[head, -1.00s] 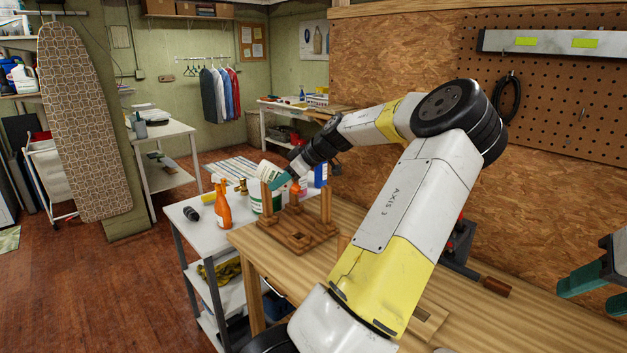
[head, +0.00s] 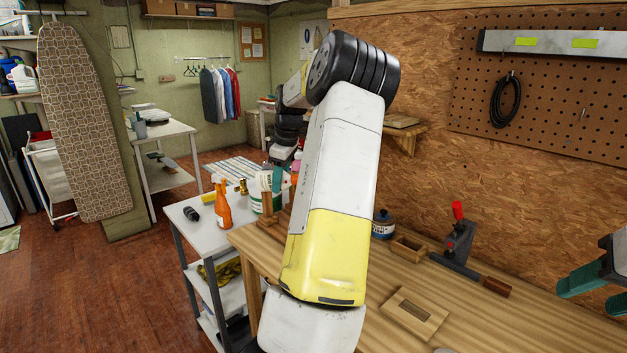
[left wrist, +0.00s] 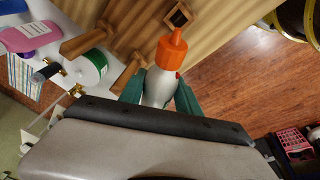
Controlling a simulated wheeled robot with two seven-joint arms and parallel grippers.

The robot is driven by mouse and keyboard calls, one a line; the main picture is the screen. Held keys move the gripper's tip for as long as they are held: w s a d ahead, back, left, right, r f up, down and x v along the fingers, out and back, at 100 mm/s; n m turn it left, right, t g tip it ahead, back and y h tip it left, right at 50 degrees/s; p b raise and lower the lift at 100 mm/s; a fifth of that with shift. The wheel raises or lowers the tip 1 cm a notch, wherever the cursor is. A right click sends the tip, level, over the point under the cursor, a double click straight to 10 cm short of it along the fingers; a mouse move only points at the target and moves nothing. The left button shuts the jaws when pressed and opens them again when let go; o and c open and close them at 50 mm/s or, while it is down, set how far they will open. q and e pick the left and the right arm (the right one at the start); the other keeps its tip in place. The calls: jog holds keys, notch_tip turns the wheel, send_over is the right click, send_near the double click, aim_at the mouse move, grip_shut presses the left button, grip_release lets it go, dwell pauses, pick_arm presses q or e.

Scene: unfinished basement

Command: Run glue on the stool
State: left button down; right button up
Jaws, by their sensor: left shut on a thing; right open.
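My left gripper (left wrist: 160,92) is shut on a white glue bottle (left wrist: 157,84) with an orange nozzle (left wrist: 171,48). In the head view its teal fingers (head: 277,180) are partly hidden by my arm. The wooden stool lies with its legs up on the workbench. One leg (head: 267,208) shows left of my arm, which hides most of the rest. Whether the nozzle touches the wood cannot be told. My right gripper (head: 590,280) is open at the right edge.
The workbench (head: 385,337) bears a dark jar (head: 383,224), a small wooden box (head: 408,248), a wooden piece with a slot (head: 414,314) and a red-handled clamp (head: 456,238).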

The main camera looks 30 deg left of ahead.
pick_arm(q)
jog(key=t+h, duration=0.1)
jog(key=h, duration=0.4)
jog(key=shift+a+h, duration=0.1)
jog(key=shift+h, duration=0.2)
jog(key=shift+w+t+h, duration=0.1)
jog(key=shift+t+h, duration=0.3)
jog(key=shift+h, duration=0.2)
jog(key=shift+f+h, duration=0.15)
jog(key=shift+h, duration=0.75)
jog(key=t+h, duration=0.1)
jog(key=h, duration=0.1)
jog(key=t+h, duration=0.1)
jog(key=h, duration=0.2)
jog(key=shift+n+h, duration=0.3)
jog(key=shift+n, duration=0.1)
jog(key=shift+d+r+h, duration=0.2)
jog(key=shift+h, duration=0.4)
